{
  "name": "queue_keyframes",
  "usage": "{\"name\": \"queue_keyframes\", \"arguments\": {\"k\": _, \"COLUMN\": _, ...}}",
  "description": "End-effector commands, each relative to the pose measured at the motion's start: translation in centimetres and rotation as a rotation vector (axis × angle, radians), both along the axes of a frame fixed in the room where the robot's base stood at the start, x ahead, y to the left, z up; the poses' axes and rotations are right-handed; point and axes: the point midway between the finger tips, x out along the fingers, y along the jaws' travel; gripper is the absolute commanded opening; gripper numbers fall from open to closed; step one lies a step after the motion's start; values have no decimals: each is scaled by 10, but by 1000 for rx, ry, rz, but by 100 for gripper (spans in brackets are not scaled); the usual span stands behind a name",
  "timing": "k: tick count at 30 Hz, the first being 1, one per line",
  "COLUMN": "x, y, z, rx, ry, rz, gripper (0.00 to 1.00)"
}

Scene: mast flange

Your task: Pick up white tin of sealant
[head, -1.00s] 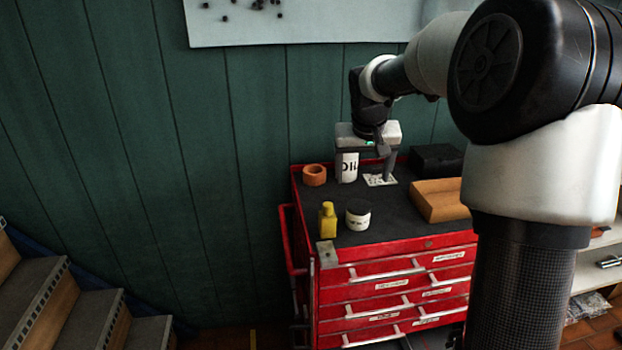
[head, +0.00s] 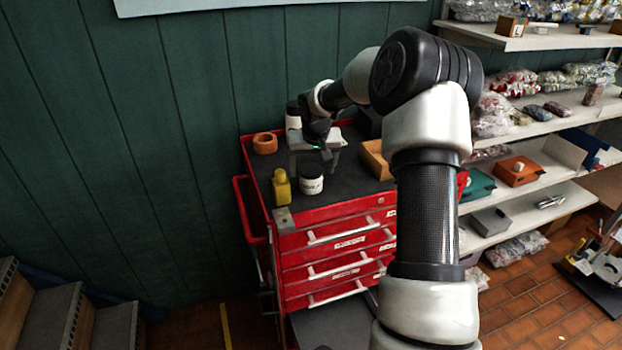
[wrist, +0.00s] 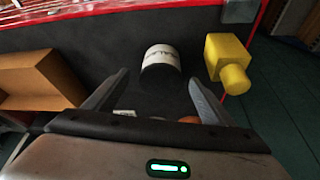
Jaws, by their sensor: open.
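The white tin (head: 311,181) with a dark lid and dark lettering stands upright on the dark top of the red tool trolley. It also shows in the wrist view (wrist: 161,64), just beyond the fingertips and roughly centred between them. Its lettering is only partly readable. My gripper (head: 312,166) is open and empty, just behind and above the tin in the head view. In the wrist view both fingers of my gripper (wrist: 159,80) are spread wide, and the tin appears apart from them.
An orange ring-shaped pot (head: 265,143) and a taller white container (head: 293,117) stand behind. A tan box (head: 375,159) lies to the right. Shelves fill the far right.

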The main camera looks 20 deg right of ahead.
Motion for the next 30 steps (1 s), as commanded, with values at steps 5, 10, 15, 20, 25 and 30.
{"name": "queue_keyframes", "arguments": {"k": 5, "x": 7, "y": 0, "z": -20, "rx": 3, "ry": 3, "rz": 1, "gripper": 77}}
{"name": "queue_keyframes", "arguments": {"k": 10, "x": 16, "y": -2, "z": -42, "rx": 2, "ry": 3, "rz": -1, "gripper": 77}}
{"name": "queue_keyframes", "arguments": {"k": 15, "x": 19, "y": -2, "z": -48, "rx": 0, "ry": 0, "rz": -1, "gripper": 77}}
{"name": "queue_keyframes", "arguments": {"k": 20, "x": 19, "y": -2, "z": -48, "rx": 0, "ry": 0, "rz": 0, "gripper": 75}}
{"name": "queue_keyframes", "arguments": {"k": 25, "x": 19, "y": -3, "z": -48, "rx": 0, "ry": 0, "rz": 0, "gripper": 46}}
{"name": "queue_keyframes", "arguments": {"k": 30, "x": 20, "y": -3, "z": -47, "rx": 0, "ry": -1, "rz": 0, "gripper": 25}}
